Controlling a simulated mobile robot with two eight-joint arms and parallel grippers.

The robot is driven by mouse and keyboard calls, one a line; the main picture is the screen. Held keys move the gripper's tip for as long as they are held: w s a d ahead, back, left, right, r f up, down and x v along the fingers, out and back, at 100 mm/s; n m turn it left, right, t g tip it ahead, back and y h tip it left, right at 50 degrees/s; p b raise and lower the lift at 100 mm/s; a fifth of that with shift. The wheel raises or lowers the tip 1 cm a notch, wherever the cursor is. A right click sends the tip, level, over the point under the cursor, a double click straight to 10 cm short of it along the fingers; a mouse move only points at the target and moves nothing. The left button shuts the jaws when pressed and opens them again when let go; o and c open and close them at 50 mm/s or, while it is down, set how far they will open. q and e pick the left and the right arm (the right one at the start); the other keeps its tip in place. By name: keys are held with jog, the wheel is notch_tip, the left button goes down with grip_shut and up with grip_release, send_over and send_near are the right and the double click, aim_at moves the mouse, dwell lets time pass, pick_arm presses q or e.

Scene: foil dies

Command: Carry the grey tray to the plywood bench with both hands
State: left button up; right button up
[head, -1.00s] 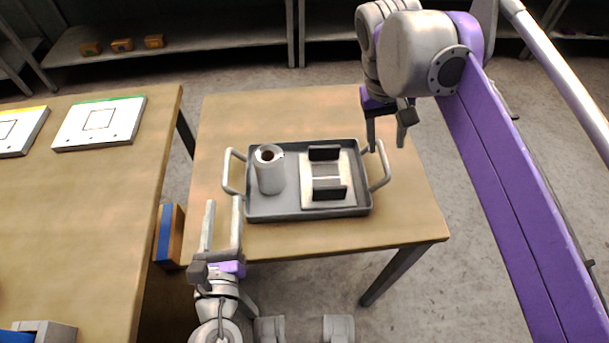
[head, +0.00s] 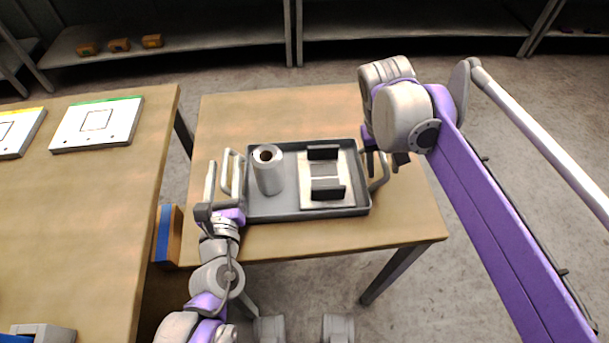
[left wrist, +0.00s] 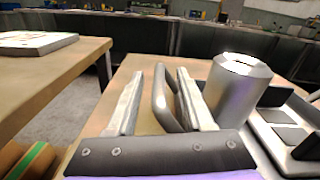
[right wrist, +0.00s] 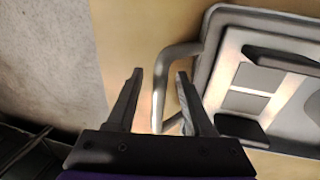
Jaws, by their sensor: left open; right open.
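The grey tray (head: 290,212) sits on a small wooden table, with a looped handle at each end. It holds a light grey cylinder (head: 268,174) on its left and a pale block with dark upright plates (head: 325,178) on its right. My left gripper (head: 225,172) is open, its fingers on either side of the left handle (left wrist: 168,102), as the left wrist view shows. My right gripper (head: 385,160) is open at the right handle; in the right wrist view the handle (right wrist: 160,88) lies between its fingers. Contact with the handles is not clear.
A larger wooden bench (head: 60,220) stands at the left, across a narrow gap, with white panels (head: 97,124) on it. A blue-and-brown block (head: 167,235) is in the gap. A grey shelf (head: 190,38) with small orange boxes (head: 119,45) is behind. The small table's back (head: 280,110) is clear.

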pick_arm(q)
jog(key=shift+w, duration=0.75)
pick_arm(e)
jog(key=shift+x, duration=0.75)
pick_arm(q)
grip_shut()
pick_arm(e)
grip_shut()
pick_arm(q)
jog(key=shift+s+a, duration=0.1)
jog(key=shift+a, duration=0.05)
pick_arm(e)
jog(key=shift+d, duration=0.2)
